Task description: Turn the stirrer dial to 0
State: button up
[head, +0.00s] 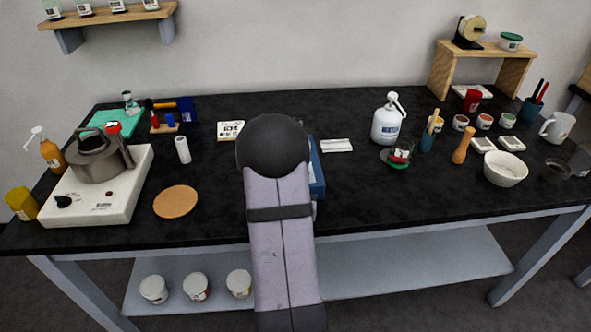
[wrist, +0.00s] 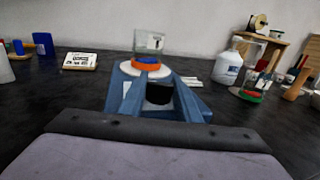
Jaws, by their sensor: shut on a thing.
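The stirrer is a blue unit with a white round top plate (wrist: 146,70). A clear glass vessel (wrist: 149,42) with an orange ring at its base stands on the plate. The black stirrer dial (wrist: 159,95) is on its near face. My gripper (wrist: 159,88) is at the dial, its fingers on either side of it and shut on it. The dial's marks and its setting cannot be read. In the head view my arm hides the gripper, the dial and most of the stirrer; only a blue side edge (head: 318,172) shows.
A white hotplate (head: 95,210) with a kettle (head: 98,160) and its own black knob stands at left. A cork mat (head: 176,201) lies left of my arm. A white pump bottle (head: 387,124) and a white bowl (head: 505,170) stand right.

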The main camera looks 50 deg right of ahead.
jog(key=shift+r, duration=0.1)
jog(key=o, duration=1)
jog(key=shift+o, duration=0.2)
jog(key=shift+a+p, duration=0.2)
jog(key=shift+p, duration=0.6)
jog(key=shift+s+a+r+p, duration=0.15)
jog(key=shift+s+a+p, duration=0.1)
jog(key=shift+p, duration=0.75)
jog(key=p+v, duration=0.1)
jog(key=p, duration=0.2)
jog(key=shift+s+a+r, duration=0.1)
jog(key=shift+s+a, duration=0.05)
jog(key=shift+a, duration=0.1)
jog(key=shift+f+p+v, duration=0.15)
jog(key=shift+p+v, duration=0.85)
jog(key=shift+v, duration=0.15)
jog(key=shift+f+p+v, duration=0.1)
jog(key=shift+p+v, duration=0.9)
jog(key=shift+v, duration=0.15)
